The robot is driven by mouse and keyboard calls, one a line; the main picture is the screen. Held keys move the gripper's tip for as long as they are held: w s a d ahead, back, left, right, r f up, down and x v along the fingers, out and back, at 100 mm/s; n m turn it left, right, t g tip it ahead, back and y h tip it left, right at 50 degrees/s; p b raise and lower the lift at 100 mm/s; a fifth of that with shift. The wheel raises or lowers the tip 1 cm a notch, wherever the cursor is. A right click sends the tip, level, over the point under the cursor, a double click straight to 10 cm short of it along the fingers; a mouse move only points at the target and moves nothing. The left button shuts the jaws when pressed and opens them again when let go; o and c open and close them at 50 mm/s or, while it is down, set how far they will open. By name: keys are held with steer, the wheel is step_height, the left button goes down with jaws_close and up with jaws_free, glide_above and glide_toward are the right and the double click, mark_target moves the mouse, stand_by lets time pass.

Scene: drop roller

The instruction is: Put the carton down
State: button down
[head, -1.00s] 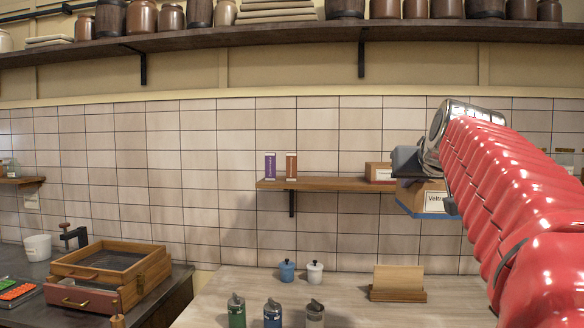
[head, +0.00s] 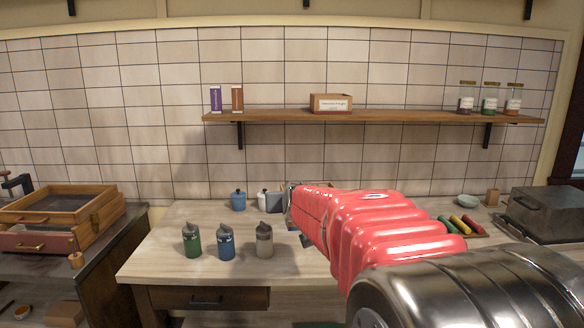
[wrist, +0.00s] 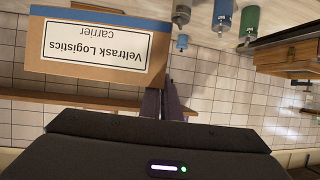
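The carton (wrist: 60,72) shows large at the upper left of the wrist view. It is brown with a blue band along one edge and a white label reading "Veltrask Logistics carrier", upside down in that picture. The two dark fingers of my gripper (wrist: 164,97) sit close together at the carton's edge and look shut on its side wall. In the head view the grey gripper (head: 279,202) is low over the wooden table (head: 180,268), mostly behind my red arm. The arm hides most of the carton there, and whether its base touches the table cannot be told.
Green (head: 191,241), blue (head: 226,243) and grey (head: 264,241) bottles stand left of my arm, with blue (head: 238,200) and white (head: 263,200) pots behind. A wall shelf (head: 400,117) bears a small box (head: 331,103). Coloured rolls (head: 463,225) lie on the right. The table's left front is clear.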

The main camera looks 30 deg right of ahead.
steer(key=s+a+f+n+y, duration=0.1)
steer(key=a+f+n+y, duration=0.1)
steer(key=a+f, duration=0.9)
steer(key=s+a+f+n+t+y, duration=0.1)
steer(key=s+a+f+n+y, duration=0.1)
steer(key=a+f, duration=1)
steer(key=shift+s+a+f+y, duration=0.25)
steer(key=shift+f+y, duration=0.15)
steer(key=shift+f, duration=0.25)
